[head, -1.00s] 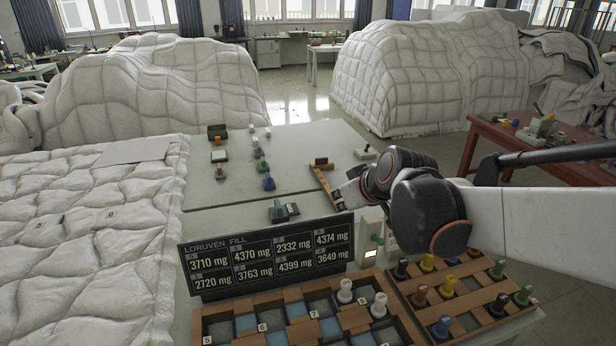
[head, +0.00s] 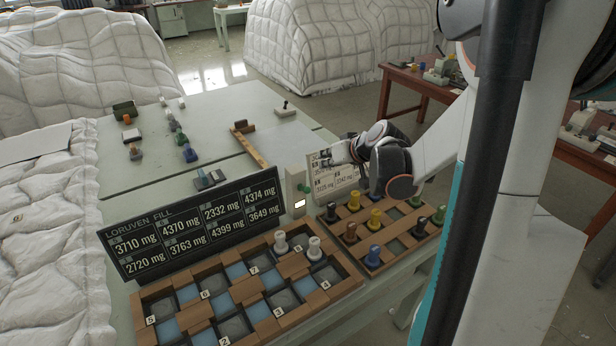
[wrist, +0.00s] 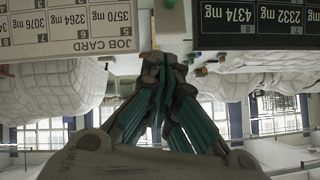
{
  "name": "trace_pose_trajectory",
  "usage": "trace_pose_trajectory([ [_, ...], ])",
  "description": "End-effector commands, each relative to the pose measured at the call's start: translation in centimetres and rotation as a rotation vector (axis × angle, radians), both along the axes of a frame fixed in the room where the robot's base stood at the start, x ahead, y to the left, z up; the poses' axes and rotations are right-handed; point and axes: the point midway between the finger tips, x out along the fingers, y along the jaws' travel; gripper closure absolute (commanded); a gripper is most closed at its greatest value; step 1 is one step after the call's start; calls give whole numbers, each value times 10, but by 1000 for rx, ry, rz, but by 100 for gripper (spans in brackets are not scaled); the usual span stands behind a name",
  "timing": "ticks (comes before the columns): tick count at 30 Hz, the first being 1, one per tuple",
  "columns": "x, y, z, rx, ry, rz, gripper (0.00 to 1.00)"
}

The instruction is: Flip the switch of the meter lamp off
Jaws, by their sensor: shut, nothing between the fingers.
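The meter lamp looks to be the narrow pale box (head: 295,182) at the right end of the black display board (head: 195,225). Its small front panel (head: 299,203) glows white, and a small green switch (head: 304,188) sticks out on its right side. My gripper (head: 325,161) is up and right of the box, by the top of the white job card, and looks apart from the switch. In the wrist view my gripper (wrist: 165,62) has its fingertips together and empty, between the job card (wrist: 70,25) and the display board (wrist: 255,25). The switch is not discernible there.
A wooden tray with light pegs (head: 325,292) stands in front of the board. A rack of coloured pegs (head: 376,262) stands to its right, below my arm. A wooden bar (head: 250,149) and small blocks lie behind. The quilted duvet (head: 45,230) covers the left side.

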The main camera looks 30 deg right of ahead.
Motion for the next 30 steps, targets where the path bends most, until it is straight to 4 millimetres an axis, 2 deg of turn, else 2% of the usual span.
trace_pose_trajectory([
  [8,16,3,-14,-1,1,2,100],
  [21,81,10,-67,-1,1,2,100],
  [24,70,14,-81,-1,1,1,100],
  [30,63,18,-95,-1,0,1,100],
])
